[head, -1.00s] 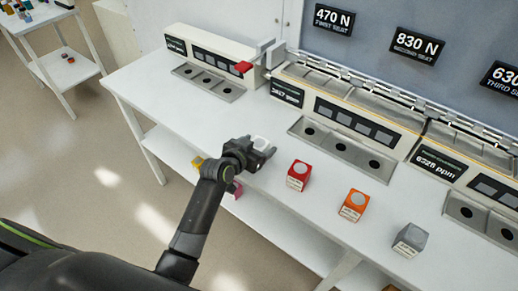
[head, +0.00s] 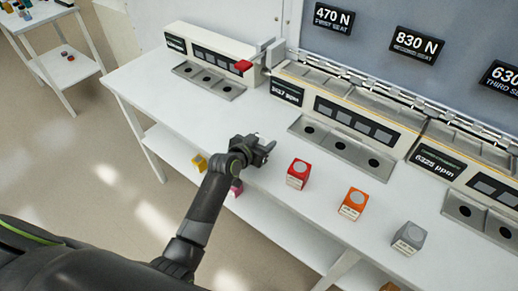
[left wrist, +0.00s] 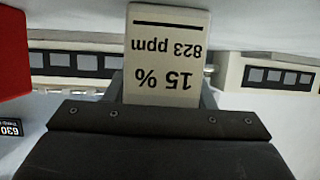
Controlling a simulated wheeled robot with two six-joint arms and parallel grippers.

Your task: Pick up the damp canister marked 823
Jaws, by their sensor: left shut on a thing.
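The canister marked 823 (left wrist: 167,50) fills the top middle of the left wrist view. Its pale label is upside down there and reads "15 %" and "823 ppm" beside a black bar. My left gripper (head: 263,147) is shut on it, with grey fingers at both sides of the label. In the head view the gripper is over the front part of the white bench, left of the red canister (head: 298,174). The held canister is hard to make out there. My right gripper is not in view.
An orange canister (head: 353,205) and a grey canister (head: 409,239) stand along the bench's front edge. Behind them are glovebox units with steel hole plates (head: 342,147). A yellow block (head: 199,162) and a pink block (head: 236,187) are on the lower shelf. Bare bench (head: 150,85) lies at left.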

